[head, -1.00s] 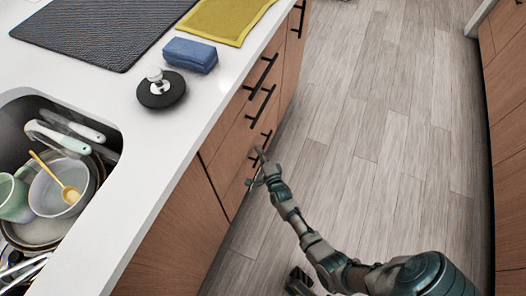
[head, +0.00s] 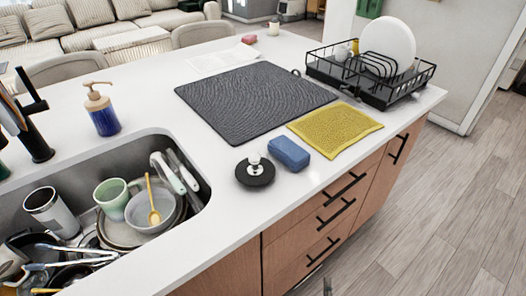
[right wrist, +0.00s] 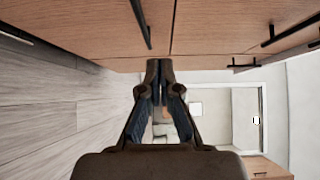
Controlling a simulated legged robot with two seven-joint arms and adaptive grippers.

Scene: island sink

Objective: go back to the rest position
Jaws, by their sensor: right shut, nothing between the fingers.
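My right gripper (right wrist: 159,68) is shut and empty in the right wrist view, its fingers together in front of wooden cabinet fronts (right wrist: 225,28). In the head view only a small dark tip of my right gripper (head: 327,286) shows at the bottom edge, beside the island drawers (head: 318,215). The rest of my right arm is out of that view. My left gripper is not in view.
The sink (head: 75,170) holds dishes. A black stopper (head: 255,172), blue sponge (head: 289,153), yellow cloth (head: 335,128), dark mat (head: 250,100) and dish rack (head: 375,85) are on the white counter. Dark drawer handles (head: 336,213) stick out. The floor (head: 450,220) at right is clear.

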